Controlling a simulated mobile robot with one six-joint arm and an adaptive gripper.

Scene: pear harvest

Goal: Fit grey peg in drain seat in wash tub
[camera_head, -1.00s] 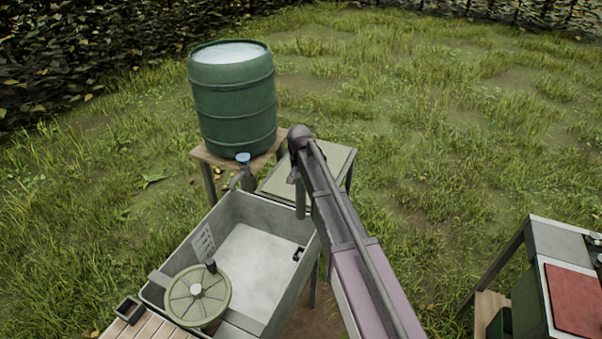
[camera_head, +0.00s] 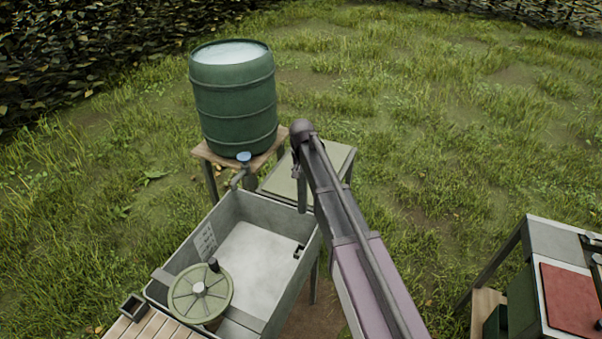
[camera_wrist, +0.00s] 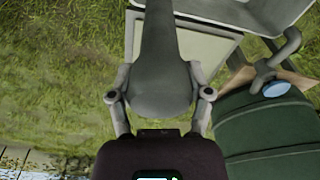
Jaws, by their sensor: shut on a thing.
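The grey peg (camera_wrist: 165,45) is held between the fingers of my gripper (camera_wrist: 160,85) in the wrist view. It looks like a smooth tapered piece, wide at the gripper. In the head view the peg (camera_head: 302,195) hangs down below my gripper (camera_head: 297,168), over the right back edge of the wash tub. The wash tub (camera_head: 275,217) is a grey metal basin with a pale floor. Part of it shows at the top of the wrist view (camera_wrist: 230,14). I cannot make out the drain seat. A small dark fitting (camera_head: 299,251) sits at the tub's right wall.
A green water barrel (camera_head: 235,105) with a blue-topped tap (camera_head: 244,158) stands behind the tub. A pale green-topped stand (camera_head: 335,160) is beside it. A round green lid-like disc (camera_head: 185,300) covers the tub's front left. A bench with a red panel (camera_head: 570,300) is at right.

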